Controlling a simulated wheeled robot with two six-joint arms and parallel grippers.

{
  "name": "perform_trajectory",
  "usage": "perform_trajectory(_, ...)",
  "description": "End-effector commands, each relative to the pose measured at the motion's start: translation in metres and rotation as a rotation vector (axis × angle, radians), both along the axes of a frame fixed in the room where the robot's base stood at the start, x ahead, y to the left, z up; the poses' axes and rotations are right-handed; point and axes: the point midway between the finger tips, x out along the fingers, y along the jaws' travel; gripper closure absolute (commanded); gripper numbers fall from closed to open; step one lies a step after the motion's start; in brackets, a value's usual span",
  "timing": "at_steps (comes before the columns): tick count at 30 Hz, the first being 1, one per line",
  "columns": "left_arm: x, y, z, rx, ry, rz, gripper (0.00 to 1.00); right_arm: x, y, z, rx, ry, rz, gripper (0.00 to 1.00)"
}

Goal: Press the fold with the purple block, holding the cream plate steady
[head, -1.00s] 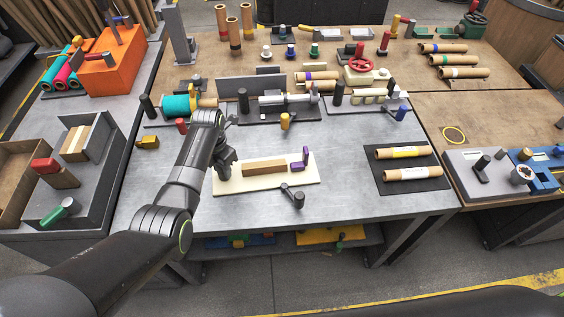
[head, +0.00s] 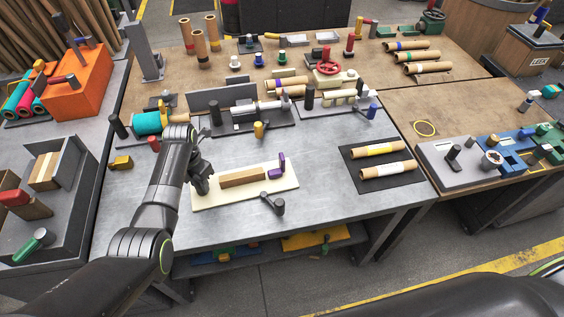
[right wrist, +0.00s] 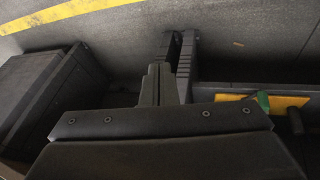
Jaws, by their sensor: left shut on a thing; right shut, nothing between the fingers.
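The cream plate (head: 218,199) lies on the grey worktop in the head view. A long brown piece (head: 243,177), perhaps the fold, lies along its middle. The purple block (head: 276,169), with an upright part, stands at the plate's right end, just beyond the brown piece. My left gripper (head: 202,186) is at the plate's left end, pointing down and shut on the plate's edge; its fingertips are hard to make out. My right gripper (right wrist: 181,42) is shut and empty in the right wrist view, over the floor, away from the plate and the block.
A dark grey handled tool (head: 275,206) lies close to the plate's front edge. A black mat (head: 352,170) with two cardboard rolls lies to the right. A yellow peg (head: 259,130) and a roller fixture (head: 250,118) stand behind. The worktop between plate and mat is clear.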

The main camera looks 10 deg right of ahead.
Motion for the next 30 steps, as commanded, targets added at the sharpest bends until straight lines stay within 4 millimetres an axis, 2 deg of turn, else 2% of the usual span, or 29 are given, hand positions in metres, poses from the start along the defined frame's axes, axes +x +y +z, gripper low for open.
perform_trajectory(1, -0.001, 0.000, -0.002, -0.001, 0.002, 0.000, 1.00, 0.013, -0.023, 0.013, -0.025, -0.030, -0.003, 1.00)
perform_trajectory(6, -0.001, 0.000, -0.002, -0.001, 0.003, 0.000, 1.00, 0.053, -0.084, 0.056, -0.087, -0.124, -0.015, 1.00)
perform_trajectory(11, -0.001, 0.000, -0.002, -0.001, 0.003, 0.000, 1.00, 0.092, -0.135, 0.105, -0.138, -0.218, -0.019, 1.00)
perform_trajectory(15, -0.001, 0.000, -0.002, -0.001, 0.003, 0.000, 1.00, 0.127, -0.172, 0.153, -0.177, -0.300, -0.012, 1.00)
perform_trajectory(21, -0.001, 0.000, -0.002, -0.001, 0.003, 0.000, 1.00, 0.176, -0.214, 0.229, -0.223, -0.418, 0.011, 1.00)
perform_trajectory(26, -0.002, -0.001, -0.002, -0.001, 0.003, 0.000, 1.00, 0.214, -0.236, 0.295, -0.250, -0.511, 0.043, 1.00)
perform_trajectory(30, -0.002, -0.001, -0.002, 0.000, 0.004, 0.000, 1.00, 0.247, -0.247, 0.357, -0.267, -0.592, 0.080, 1.00)
